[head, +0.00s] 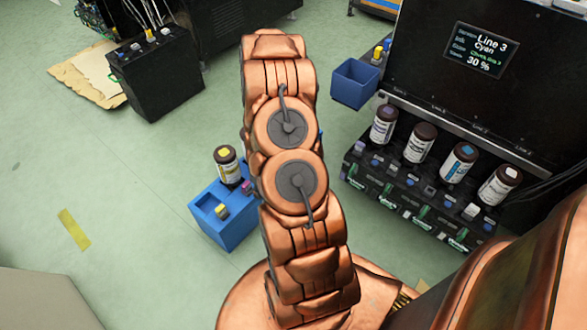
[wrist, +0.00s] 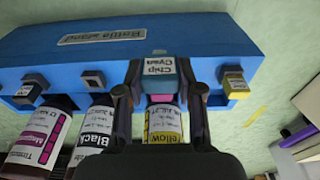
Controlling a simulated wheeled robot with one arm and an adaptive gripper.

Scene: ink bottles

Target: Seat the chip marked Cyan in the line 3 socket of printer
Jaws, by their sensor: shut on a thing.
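The chip marked Cyan (wrist: 156,68), with a white label and a teal body, is between the fingers of my gripper (wrist: 160,95) in the wrist view. My gripper is shut on it, over the front edge of the blue bottle stand (wrist: 205,45); I cannot tell whether the chip is clear of the stand. In the head view my arm hides the gripper and chip. The printer (head: 430,85) stands at the right, its screen (head: 481,50) reading Line 3, Cyan, 30 %. Its row of sockets (head: 420,205) runs below several bottles; the line 3 socket is too small to make out.
A blue bin (head: 355,83) is beside the printer. Floor at left is mostly clear.

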